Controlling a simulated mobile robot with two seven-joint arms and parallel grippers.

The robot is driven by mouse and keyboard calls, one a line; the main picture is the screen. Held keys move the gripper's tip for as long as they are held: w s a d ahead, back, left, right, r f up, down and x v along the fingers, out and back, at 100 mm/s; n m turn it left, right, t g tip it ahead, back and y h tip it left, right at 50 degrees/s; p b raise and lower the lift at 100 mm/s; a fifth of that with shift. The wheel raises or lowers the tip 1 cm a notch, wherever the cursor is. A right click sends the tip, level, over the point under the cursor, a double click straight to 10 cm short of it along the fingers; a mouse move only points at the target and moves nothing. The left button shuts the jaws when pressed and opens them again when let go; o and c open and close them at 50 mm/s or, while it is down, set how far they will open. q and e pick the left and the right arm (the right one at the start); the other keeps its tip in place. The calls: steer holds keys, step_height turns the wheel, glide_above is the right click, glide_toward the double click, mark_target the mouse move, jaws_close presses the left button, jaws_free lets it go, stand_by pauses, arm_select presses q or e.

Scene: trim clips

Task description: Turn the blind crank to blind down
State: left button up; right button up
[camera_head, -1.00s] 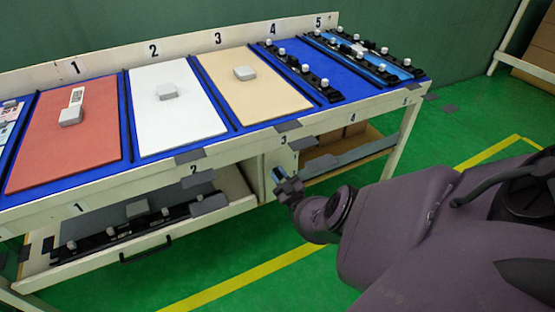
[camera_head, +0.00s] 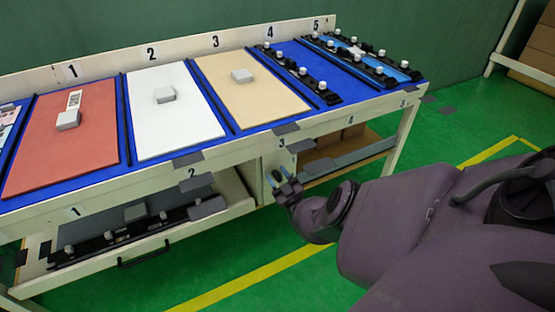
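My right gripper (camera_head: 277,177) is beside the pale end panel of the lower shelf, under the table marked with numbers. Its two bluish fingertips show apart, so it looks open. A small dark part (camera_head: 276,174) shows between or just behind the fingertips; I cannot tell whether it is the crank or part of the gripper, or whether they touch. No blind can be made out. My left gripper is not in view.
The table carries a red board (camera_head: 62,150), a white board (camera_head: 176,130), a tan board (camera_head: 262,105) and black trim strips (camera_head: 302,75). A drawer (camera_head: 130,262) stands open at the lower left. Green floor is clear in front.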

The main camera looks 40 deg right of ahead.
steer(key=p+v, duration=0.1)
steer(key=v, duration=0.9)
steer(key=shift+s+f, duration=0.2)
steer(key=shift+s, duration=0.15)
